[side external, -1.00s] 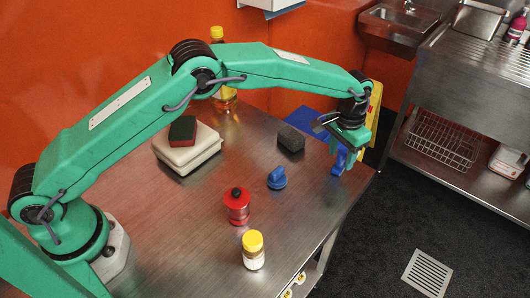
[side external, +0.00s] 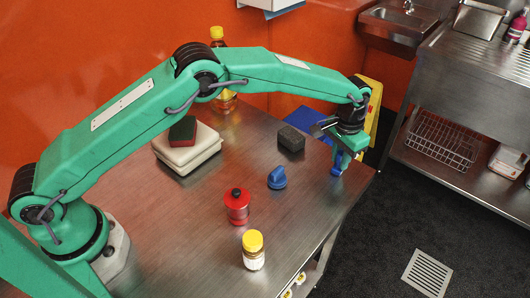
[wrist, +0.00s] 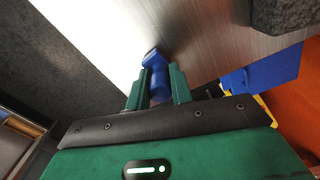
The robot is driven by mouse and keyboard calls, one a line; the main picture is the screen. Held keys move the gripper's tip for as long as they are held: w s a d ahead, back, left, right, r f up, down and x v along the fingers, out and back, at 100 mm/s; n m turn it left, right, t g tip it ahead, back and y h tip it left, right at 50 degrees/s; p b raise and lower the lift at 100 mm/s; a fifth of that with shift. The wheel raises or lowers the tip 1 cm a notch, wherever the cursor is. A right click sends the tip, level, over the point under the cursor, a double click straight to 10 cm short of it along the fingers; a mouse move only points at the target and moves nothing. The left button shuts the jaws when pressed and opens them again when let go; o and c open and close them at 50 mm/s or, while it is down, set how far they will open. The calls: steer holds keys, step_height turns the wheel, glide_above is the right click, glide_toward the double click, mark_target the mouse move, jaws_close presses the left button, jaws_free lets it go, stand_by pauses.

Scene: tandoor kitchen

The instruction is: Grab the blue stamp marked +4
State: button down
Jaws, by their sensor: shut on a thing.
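A small blue stamp (wrist: 156,84) is held between the two green fingers of my gripper (wrist: 158,88) in the wrist view. Its wider end (wrist: 153,56) sticks out past the fingertips. In the side view my gripper (side external: 342,157) points down near the table's far right corner, with the blue stamp (side external: 337,169) showing just below it. No marking is readable on it. I cannot tell whether it touches the table.
On the steel table (side external: 200,240) are a blue knobbed piece (side external: 277,178), a dark block (side external: 291,138), a red canister (side external: 237,207), a yellow-capped jar (side external: 253,251), and a sponge (side external: 183,129) on pale slabs (side external: 188,150). The table edge lies close right of my gripper.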

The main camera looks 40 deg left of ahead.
steer(key=shift+r, duration=0.2)
steer(key=shift+r, duration=0.55)
step_height(320, 180, up, 3)
steer(key=shift+f, duration=0.1)
steer(key=s+d+r, duration=0.6)
steer(key=s, duration=0.3)
steer(key=shift+s+d+r, duration=0.2)
steer(key=shift+s+r, duration=0.15)
steer(key=shift+r, duration=0.05)
steer(key=shift+a, duration=0.1)
